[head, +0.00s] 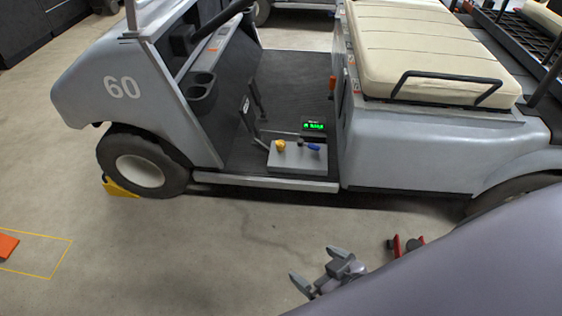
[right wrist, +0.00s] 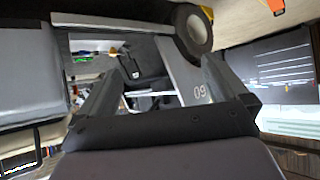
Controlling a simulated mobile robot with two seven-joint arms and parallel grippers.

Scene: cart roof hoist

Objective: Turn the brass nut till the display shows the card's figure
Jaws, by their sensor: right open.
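The brass nut (head: 280,145) is a small yellow piece on top of a light grey block (head: 297,166) at the cart's floor edge. A dark piece and a blue piece (head: 314,147) sit to its right. The small black display (head: 314,126) behind them shows green figures too small to read. I cannot make out a card with a figure. My right gripper (head: 316,268) is open and empty, well in front of the cart and apart from the nut. In the right wrist view its open fingers (right wrist: 163,85) frame the cart, seen upside down. My left gripper is not in view.
A red and dark object (head: 400,245) lies near my right arm. An orange piece (head: 8,245) lies at far left. The floor between is clear.

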